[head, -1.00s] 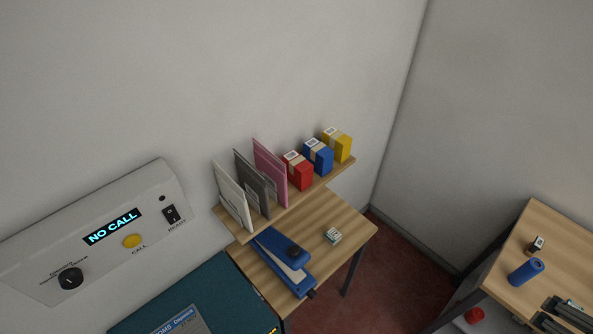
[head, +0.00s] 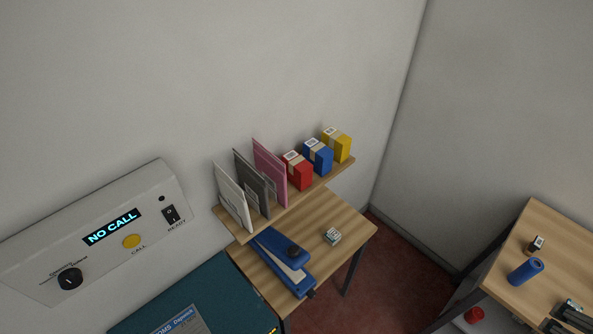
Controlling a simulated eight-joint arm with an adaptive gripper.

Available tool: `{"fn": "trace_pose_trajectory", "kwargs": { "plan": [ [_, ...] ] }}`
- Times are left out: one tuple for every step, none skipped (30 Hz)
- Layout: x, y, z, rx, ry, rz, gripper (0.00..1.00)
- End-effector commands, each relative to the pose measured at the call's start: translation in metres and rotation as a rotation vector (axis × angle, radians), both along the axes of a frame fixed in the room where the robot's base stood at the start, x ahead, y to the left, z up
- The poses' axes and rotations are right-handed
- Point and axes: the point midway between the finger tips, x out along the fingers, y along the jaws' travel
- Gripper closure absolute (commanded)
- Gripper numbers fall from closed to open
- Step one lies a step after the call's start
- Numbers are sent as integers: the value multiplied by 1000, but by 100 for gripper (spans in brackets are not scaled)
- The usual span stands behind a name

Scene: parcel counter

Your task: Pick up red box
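The red box (head: 301,175) stands upright on a narrow wooden wall shelf (head: 240,233) in the head view. It has a pale band and a white label on top. A pink upright card or folder (head: 268,173) is close on its left. A blue box (head: 320,157) is close on its right, and a yellow box (head: 341,148) stands farther right. My gripper is not in view.
A grey and a white folder also stand on the shelf. Below, a wooden table (head: 338,212) holds a blue stapler (head: 281,262) and a small pale block (head: 331,236). A "NO CALL" panel (head: 110,232) is at left. Another table (head: 545,222) with a blue can (head: 525,271) is at right.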

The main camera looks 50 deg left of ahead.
Motion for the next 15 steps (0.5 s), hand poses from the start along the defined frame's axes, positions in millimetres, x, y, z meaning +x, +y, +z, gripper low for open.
{"fn": "trace_pose_trajectory", "kwargs": {
  "plan": [
    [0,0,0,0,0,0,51],
    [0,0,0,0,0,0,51],
    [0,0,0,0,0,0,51],
    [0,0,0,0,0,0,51],
    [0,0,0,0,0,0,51],
    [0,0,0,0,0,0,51],
    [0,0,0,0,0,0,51],
    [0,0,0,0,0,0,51],
    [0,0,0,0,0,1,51],
    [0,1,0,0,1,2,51],
    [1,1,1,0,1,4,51],
    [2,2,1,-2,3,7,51],
    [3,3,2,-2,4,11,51],
    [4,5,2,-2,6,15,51],
    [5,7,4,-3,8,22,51]
  ]
}}
